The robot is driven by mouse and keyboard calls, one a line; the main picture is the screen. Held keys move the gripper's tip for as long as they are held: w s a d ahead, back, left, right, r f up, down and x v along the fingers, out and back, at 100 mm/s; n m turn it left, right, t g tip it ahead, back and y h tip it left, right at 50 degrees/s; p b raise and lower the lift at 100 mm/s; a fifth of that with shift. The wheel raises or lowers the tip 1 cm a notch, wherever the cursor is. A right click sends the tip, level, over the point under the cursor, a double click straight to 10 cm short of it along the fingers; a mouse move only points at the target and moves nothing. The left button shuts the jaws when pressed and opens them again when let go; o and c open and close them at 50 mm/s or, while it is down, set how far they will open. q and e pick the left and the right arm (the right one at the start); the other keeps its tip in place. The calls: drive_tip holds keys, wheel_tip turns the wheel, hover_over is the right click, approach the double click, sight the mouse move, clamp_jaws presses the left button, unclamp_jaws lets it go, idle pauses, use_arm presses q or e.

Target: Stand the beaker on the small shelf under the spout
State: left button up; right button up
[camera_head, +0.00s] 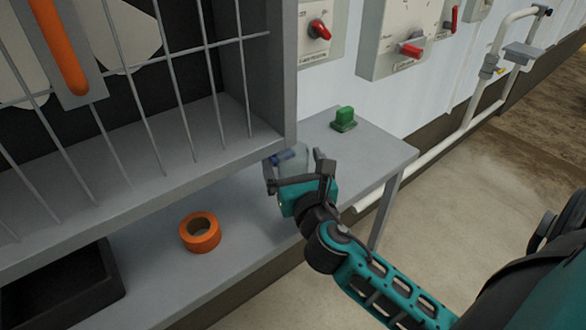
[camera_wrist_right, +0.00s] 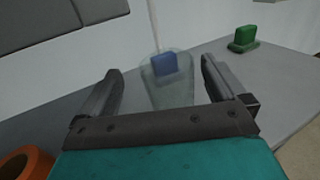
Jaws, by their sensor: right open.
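The clear beaker (camera_head: 296,163) stands on the grey bench near the cabinet corner, partly hidden by my right gripper (camera_head: 298,176). In the right wrist view the beaker (camera_wrist_right: 168,92) appears upright, between and just beyond the open fingers (camera_wrist_right: 160,78). No finger is seen closed on it. A blue block (camera_wrist_right: 164,64) shows through the glass; I cannot tell whether it is inside or behind. The small grey shelf (camera_head: 525,53) is at the upper right on white pipework, below a pipe end (camera_head: 545,11) that looks like the spout. My left gripper is out of view.
A green block (camera_head: 344,119) stands on the bench (camera_head: 385,150) behind the gripper. An orange tape roll (camera_head: 200,232) and a black bin (camera_head: 65,290) are left. The barred cabinet (camera_head: 270,70) overhangs the bench. Red-handled switch boxes (camera_head: 392,45) are on the wall.

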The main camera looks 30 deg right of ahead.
sight(291, 149)
drive_tip(key=shift+d+f+b+x, duration=0.15)
drive_tip(key=shift+d+x, duration=0.05)
drive_tip(key=shift+x, duration=1.15)
drive_tip(key=shift+d+f+b+x, duration=0.15)
drive_tip(key=shift+d+x, duration=0.05)
drive_tip(key=shift+x, duration=1.1)
drive_tip(key=shift+s, duration=0.1)
drive_tip(key=shift+c, duration=0.5)
drive_tip(key=c, duration=1)
drive_tip(key=shift+o, duration=0.2)
